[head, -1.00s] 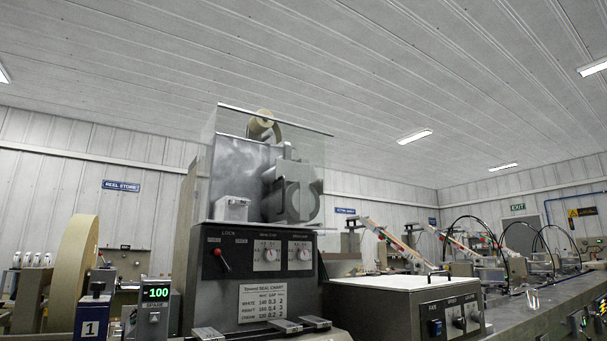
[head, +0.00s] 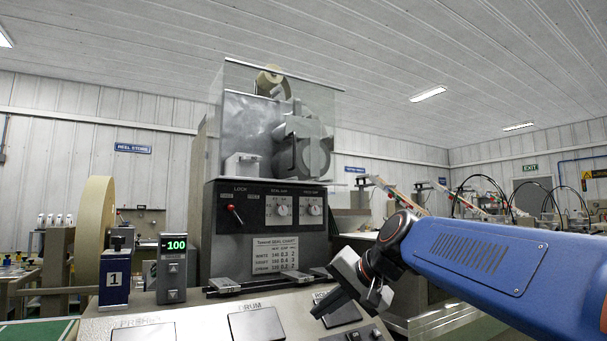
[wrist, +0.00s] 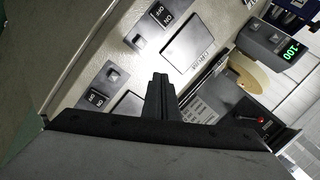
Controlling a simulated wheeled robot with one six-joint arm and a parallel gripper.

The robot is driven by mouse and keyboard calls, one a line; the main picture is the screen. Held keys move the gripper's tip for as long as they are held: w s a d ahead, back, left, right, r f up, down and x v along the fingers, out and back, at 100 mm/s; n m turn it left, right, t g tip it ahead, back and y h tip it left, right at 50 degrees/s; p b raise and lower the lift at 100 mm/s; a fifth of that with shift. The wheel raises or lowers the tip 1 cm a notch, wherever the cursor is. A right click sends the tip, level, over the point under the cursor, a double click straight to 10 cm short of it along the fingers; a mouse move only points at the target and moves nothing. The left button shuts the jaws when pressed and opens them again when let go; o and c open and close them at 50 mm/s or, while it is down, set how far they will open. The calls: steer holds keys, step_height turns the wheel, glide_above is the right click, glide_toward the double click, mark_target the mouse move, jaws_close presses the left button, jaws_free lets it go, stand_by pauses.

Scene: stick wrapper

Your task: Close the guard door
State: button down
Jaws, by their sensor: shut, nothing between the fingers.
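The clear guard (head: 237,125) stands on top of the wrapper machine, around a grey block and rollers (head: 300,150), in the head view. Its panes are see-through, and I cannot tell which pane is the door or how far it stands open. My gripper (head: 335,297) is shut and empty, low and right of the machine's front, over the sloping control panel and well below the guard. In the wrist view its fingers (wrist: 160,82) are together above the panel. The guard cannot be made out there.
The machine front carries a red-knobbed lock lever (head: 235,214), dials (head: 283,208) and a seal chart (head: 275,254). Below lies the control panel with large plates (head: 256,325). A readout showing 100 (head: 176,245) and a tan reel (head: 95,225) stand at left.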

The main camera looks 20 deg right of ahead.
steer(key=w+d+r+m+t+y, duration=0.1)
steer(key=w+d+r+m+t, duration=0.15)
steer(key=w+r, duration=0.5)
steer(key=w+d+r+m+t+y, duration=0.1)
steer(key=w+d+r+m, duration=0.3)
steer(key=r, duration=0.7)
steer(key=t+y, duration=0.1)
steer(key=t, duration=0.3)
glide_toward(304, 174)
steer(key=shift+m, duration=0.35)
steer(key=x, duration=0.5)
steer(key=shift+w+a, duration=0.1)
steer(key=shift+w, duration=0.05)
steer(key=shift+s+a+r, duration=0.15)
steer(key=shift+s+a, duration=0.05)
steer(key=shift+a, duration=0.35)
steer(key=shift+s+a+r, duration=0.15)
steer(key=shift+a+r, duration=0.05)
steer(key=shift+a, duration=0.4)
steer(key=shift+s+a, duration=0.1)
steer(key=shift+a, duration=0.7)
steer(key=s+a, duration=0.2)
steer(key=a, duration=0.8)
steer(key=s+a, duration=0.2)
steer(key=a, duration=0.8)
